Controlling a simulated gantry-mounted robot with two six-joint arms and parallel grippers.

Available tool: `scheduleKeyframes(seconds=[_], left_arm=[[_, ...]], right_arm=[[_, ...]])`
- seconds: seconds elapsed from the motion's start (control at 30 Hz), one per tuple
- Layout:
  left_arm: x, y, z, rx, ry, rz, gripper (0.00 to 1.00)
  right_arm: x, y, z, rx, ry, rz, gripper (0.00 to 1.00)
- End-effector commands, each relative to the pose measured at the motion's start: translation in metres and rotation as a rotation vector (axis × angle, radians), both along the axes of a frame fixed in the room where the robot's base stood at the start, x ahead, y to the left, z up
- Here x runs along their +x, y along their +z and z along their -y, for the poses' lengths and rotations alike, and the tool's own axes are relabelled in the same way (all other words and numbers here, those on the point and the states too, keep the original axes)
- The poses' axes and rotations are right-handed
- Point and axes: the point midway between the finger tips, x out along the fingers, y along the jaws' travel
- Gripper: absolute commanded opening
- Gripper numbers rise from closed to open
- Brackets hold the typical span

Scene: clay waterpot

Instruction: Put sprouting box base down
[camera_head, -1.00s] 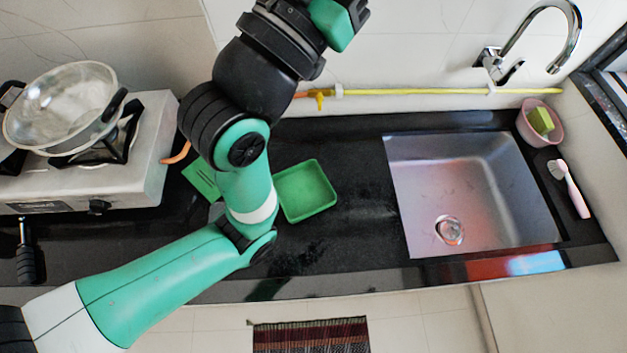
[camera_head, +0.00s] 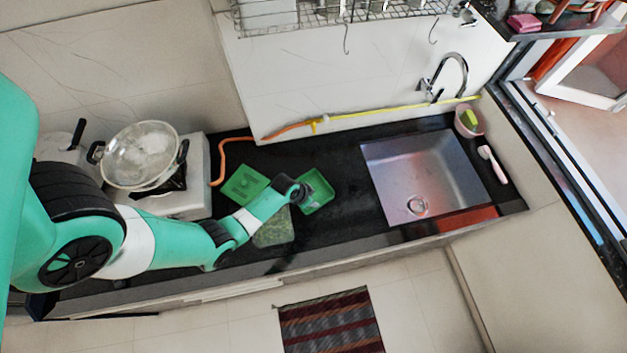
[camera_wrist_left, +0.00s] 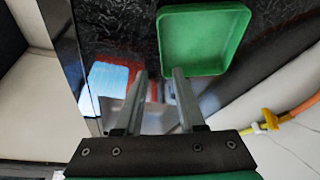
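A shallow green tray (camera_head: 317,188), which looks like the sprouting box base, lies upright and empty on the black counter. It also shows in the left wrist view (camera_wrist_left: 206,42), just beyond my fingertips. My right gripper is not in view.
A flat green slotted piece (camera_head: 246,185) lies left of the tray, and a dull green mat-like piece (camera_head: 273,229) lies in front. A pan (camera_head: 142,154) sits on the stove at left. The sink (camera_head: 420,178) is at right. Bare counter lies between tray and sink.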

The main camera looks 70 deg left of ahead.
Motion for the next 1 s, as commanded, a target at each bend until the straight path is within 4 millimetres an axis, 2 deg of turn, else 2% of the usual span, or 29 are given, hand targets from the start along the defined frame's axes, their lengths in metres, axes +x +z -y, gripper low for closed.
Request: scheduleKeyframes(seconds=[0.17,0.43,0.67,0.9,1.0], left_arm=[[0.004,-0.015,-0.001,0.001,-0.001,0.002,0.39],[0.021,-0.059,-0.006,0.002,-0.003,0.003,0.39],[0.025,-0.063,-0.007,0.002,-0.003,0.003,0.39],[0.034,-0.101,-0.011,0.0,-0.002,0.001,0.39],[0.039,-0.11,-0.013,0.002,-0.003,0.002,0.39]], right_arm=[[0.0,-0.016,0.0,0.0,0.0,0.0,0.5],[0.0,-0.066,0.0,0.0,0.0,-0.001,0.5],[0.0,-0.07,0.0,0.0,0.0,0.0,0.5],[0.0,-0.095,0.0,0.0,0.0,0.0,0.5],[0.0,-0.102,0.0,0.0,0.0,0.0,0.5]])
